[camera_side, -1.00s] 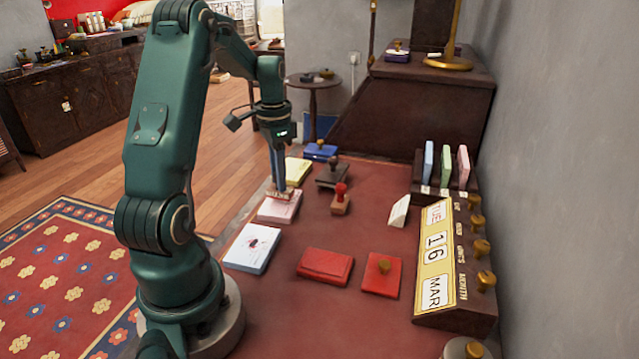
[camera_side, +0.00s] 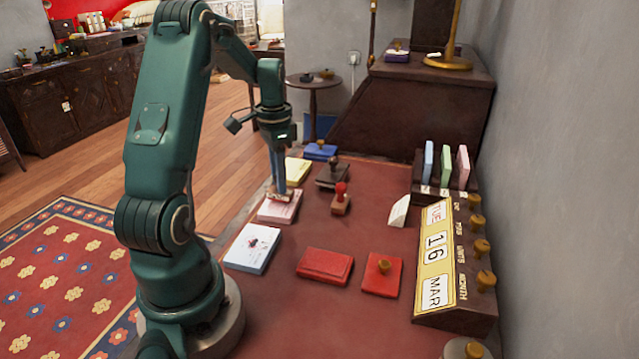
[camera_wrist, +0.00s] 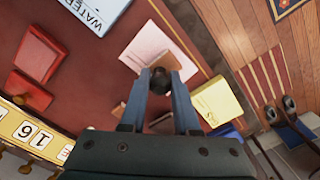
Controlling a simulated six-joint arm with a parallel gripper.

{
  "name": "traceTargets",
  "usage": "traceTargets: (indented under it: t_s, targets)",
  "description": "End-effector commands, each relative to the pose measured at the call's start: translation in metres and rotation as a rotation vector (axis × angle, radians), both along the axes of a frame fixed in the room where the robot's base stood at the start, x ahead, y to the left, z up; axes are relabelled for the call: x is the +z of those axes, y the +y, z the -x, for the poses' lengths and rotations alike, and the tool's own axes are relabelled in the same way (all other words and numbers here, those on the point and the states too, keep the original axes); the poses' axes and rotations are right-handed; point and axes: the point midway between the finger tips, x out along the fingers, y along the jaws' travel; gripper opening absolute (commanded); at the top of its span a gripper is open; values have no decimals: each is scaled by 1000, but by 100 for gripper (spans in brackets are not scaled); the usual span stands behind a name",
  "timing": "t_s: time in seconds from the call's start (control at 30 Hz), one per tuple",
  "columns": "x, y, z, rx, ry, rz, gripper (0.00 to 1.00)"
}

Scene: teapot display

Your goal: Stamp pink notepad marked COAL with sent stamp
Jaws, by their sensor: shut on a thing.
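The pink notepad (camera_side: 274,213) lies near the left edge of the red desk. It also shows in the wrist view (camera_wrist: 146,42). Its wording cannot be read. My gripper (camera_side: 278,186) points down over the far part of this pad. It is shut on a stamp, whose dark round knob (camera_wrist: 160,82) sits between the fingers in the wrist view. The stamp's brown base (camera_side: 280,196) is at or just above the pad's surface; I cannot tell whether it touches. The stamp's wording is hidden.
A white notepad (camera_side: 252,250), reading WATER in the wrist view, lies nearer. A yellow notepad (camera_side: 297,172) lies beyond. A red-handled stamp (camera_side: 341,199) and a dark stamp (camera_side: 333,172) stand to the right. Red boxes and a calendar (camera_side: 437,255) are farther right.

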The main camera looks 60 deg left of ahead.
Motion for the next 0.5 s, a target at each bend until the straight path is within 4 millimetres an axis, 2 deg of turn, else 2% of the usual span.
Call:
traceTargets:
  t_s: [0.5]
  targets:
    - [-6, 0, 0, 0, 1, 1, 0]
